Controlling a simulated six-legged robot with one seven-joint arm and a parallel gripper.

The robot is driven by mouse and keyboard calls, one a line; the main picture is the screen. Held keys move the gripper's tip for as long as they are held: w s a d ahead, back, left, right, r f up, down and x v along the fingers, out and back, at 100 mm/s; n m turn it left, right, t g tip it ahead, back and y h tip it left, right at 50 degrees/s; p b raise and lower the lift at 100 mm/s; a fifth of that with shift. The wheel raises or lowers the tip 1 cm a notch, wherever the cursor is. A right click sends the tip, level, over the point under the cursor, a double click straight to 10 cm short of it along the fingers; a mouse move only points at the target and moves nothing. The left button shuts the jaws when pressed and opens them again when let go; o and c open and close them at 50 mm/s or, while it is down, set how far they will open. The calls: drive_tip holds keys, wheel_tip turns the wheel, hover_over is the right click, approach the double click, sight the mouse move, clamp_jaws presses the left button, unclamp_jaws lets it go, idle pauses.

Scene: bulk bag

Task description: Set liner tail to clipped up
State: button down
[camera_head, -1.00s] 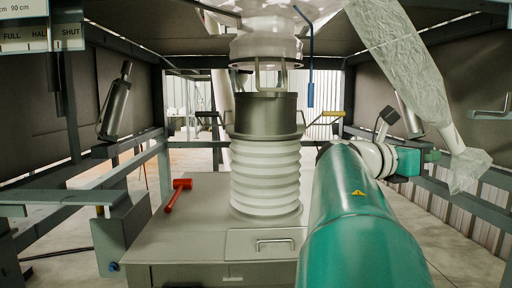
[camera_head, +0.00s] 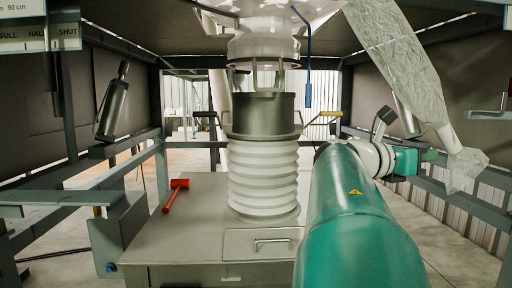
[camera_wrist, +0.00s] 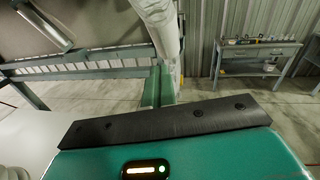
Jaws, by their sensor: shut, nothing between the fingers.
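The liner tail (camera_head: 405,70) is a crinkled, translucent white sleeve. In the head view it hangs down at the upper right from above, narrows, and flares at its loose lower end (camera_head: 466,170). My gripper (camera_head: 432,155) is just left of the narrow part, near its lower end. In the wrist view the green fingers (camera_wrist: 159,88) are together, with the white tail (camera_wrist: 160,25) at their tips. The fingers are shut with nothing held. I cannot tell whether they touch the tail.
A grey spout with white bellows (camera_head: 264,175) stands on the metal cabinet (camera_head: 190,235), beside a red mallet (camera_head: 176,194). Steel frame rails (camera_head: 80,185) run along both sides. A blue hooked rod (camera_head: 308,90) hangs at centre. A bracket (camera_head: 490,114) sits at right. A workbench (camera_wrist: 258,55) stands farther off.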

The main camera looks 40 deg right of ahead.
drive_tip(key=c, duration=1.2)
unclamp_jaws()
drive_tip(key=shift+o, duration=0.2)
drive_tip(key=shift+w+a, duration=0.1)
drive_tip(key=shift+w, duration=0.05)
